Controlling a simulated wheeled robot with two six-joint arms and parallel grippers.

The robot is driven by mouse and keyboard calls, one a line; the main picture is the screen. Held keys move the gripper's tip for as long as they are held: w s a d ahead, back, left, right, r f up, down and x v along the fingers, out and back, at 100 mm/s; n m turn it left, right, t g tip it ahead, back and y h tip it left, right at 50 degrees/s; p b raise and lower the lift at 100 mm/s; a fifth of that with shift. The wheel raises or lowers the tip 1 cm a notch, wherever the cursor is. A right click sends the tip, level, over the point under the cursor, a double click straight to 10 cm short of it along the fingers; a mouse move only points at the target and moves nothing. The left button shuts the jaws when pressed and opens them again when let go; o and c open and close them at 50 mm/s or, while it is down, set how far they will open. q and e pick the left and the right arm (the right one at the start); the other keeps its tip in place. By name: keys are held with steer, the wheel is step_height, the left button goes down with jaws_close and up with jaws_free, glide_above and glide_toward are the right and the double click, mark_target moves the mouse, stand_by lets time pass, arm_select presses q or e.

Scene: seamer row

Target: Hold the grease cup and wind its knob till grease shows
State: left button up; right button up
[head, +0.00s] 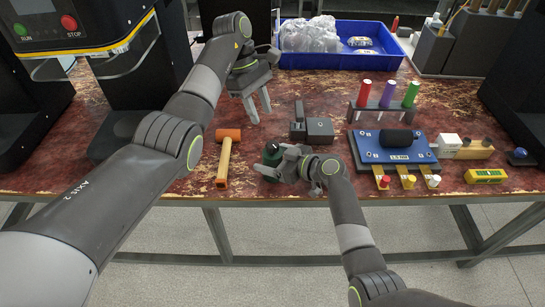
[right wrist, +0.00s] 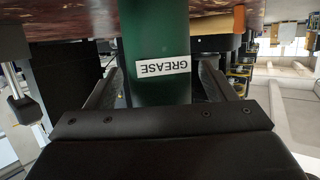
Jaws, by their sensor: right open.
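The grease cup (head: 271,156) is a dark green body standing near the front edge of the table, partly hidden by my right gripper. In the right wrist view, its green cylinder (right wrist: 155,35) carries a white GREASE label, upside down in the picture. My right gripper (head: 277,164) is open, with one finger on each side of the cup; in the wrist view, gaps show between the fingers and the green wall. I cannot make out the knob clearly. My left gripper (head: 260,115) is open and empty, pointing down above the table, behind and left of the cup.
An orange-headed mallet (head: 223,160) lies left of the cup. A dark grey block-like fixture (head: 319,129) stands behind it. Right are a blue plate fixture (head: 368,147), a rack with coloured tubes (head: 352,115) and a yellow block (head: 484,176). A blue bin (head: 300,60) stands at the back.

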steer(key=c, duration=1.1)
arm_select(q)
steer(key=shift+o, duration=0.2)
steer(key=shift+o, duration=0.2)
